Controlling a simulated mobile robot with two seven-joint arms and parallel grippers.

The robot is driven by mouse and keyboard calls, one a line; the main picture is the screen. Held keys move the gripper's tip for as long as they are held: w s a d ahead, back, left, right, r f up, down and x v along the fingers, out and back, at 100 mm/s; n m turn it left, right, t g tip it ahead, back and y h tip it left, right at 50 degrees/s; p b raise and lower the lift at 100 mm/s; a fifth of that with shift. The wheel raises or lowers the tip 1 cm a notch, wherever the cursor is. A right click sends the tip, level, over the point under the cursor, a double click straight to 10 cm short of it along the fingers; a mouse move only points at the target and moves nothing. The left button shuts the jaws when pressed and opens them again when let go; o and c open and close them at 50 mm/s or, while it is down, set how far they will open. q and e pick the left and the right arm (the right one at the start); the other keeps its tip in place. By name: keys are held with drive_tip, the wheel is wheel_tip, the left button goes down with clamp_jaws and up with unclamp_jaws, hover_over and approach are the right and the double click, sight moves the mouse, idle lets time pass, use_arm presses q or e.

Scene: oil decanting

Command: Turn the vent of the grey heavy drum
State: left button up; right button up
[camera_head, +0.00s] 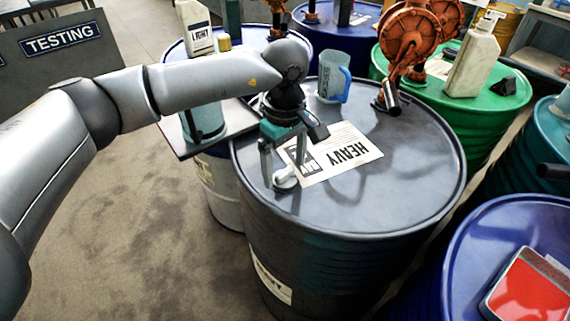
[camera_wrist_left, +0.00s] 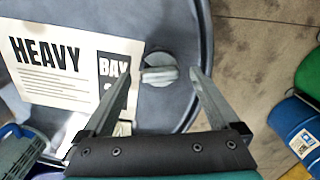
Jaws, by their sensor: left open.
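The grey heavy drum (camera_head: 400,190) stands in the middle of the head view, with a sheet marked HEAVY (camera_head: 343,158) on its lid. Its vent, a small pale round knob (camera_head: 285,180), is near the lid's front-left rim. In the left wrist view the vent (camera_wrist_left: 159,72) shows a raised bar across it. My left gripper (camera_head: 283,169) points down over the vent and is open. In the left wrist view the vent lies between the fingertips of my left gripper (camera_wrist_left: 164,74), apart from both. My right gripper is not in view.
An orange pump (camera_head: 408,38) and a clear blue-handled jug (camera_head: 333,78) are at the drum's back. A green drum (camera_head: 487,105) stands behind right, a blue drum (camera_head: 465,240) front right. A shelf with a teal container (camera_head: 205,122) is left of the lid.

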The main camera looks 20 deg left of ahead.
sight(285, 171)
use_arm(q)
wheel_tip(285, 171, up, 15)
drive_tip(key=p, duration=0.1)
drive_tip(key=shift+p, duration=0.4)
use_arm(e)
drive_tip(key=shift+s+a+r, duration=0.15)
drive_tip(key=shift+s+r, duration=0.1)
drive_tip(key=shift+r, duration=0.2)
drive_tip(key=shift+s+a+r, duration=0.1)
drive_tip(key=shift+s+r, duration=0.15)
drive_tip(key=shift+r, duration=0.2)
use_arm(q)
drive_tip(key=shift+f, duration=0.1)
